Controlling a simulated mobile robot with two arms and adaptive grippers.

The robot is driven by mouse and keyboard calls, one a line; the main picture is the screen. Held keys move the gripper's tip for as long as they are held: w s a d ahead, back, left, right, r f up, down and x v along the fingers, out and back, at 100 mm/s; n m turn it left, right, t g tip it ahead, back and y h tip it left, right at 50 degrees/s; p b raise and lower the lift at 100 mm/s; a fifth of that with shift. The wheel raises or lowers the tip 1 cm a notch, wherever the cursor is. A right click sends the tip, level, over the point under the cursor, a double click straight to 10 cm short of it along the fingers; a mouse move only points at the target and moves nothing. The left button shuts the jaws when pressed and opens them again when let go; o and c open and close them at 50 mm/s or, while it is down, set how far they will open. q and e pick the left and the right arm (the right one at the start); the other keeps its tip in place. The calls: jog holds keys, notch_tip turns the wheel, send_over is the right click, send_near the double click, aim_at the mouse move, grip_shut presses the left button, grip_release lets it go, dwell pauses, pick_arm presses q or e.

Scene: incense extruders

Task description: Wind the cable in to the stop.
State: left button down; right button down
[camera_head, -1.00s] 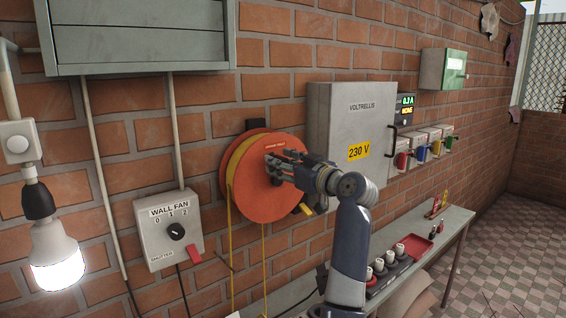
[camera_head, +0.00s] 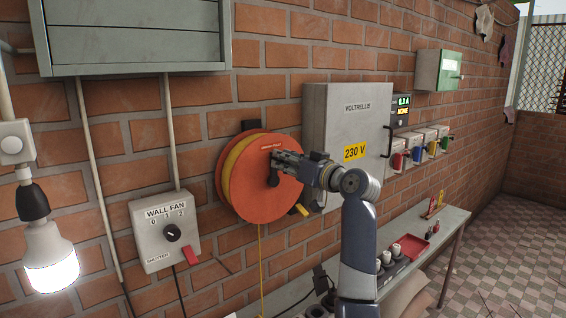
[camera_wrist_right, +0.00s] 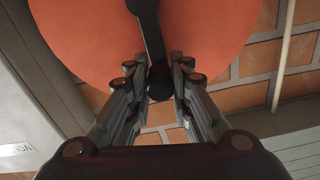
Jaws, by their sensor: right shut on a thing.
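The orange cable reel (camera_head: 258,210) hangs on the brick wall in the head view. The yellow cable (camera_head: 232,172) is wound on it, and one strand (camera_head: 261,265) hangs below. My right gripper (camera_head: 278,166) is at the reel's front face, shut on the black crank handle (camera_wrist_right: 158,82). In the right wrist view the crank arm (camera_wrist_right: 149,28) runs up from between the fingers across the orange disc. The cable's lower end and any stop on it cannot be made out. My left gripper is not in view.
The grey 230 V cabinet (camera_head: 345,115) is close on the reel's right. A yellow-tipped piece (camera_head: 300,210) juts out below the reel's right side. The wall fan switch (camera_head: 165,230) is at left. A bench (camera_head: 440,228) with sockets (camera_head: 395,252) runs below my right arm.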

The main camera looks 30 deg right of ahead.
jog(key=c, duration=1.4)
grip_release()
jog(key=shift+d, duration=0.1)
jog(key=s, duration=0.8)
jog(key=s+d, duration=0.1)
jog(key=s, duration=0.3)
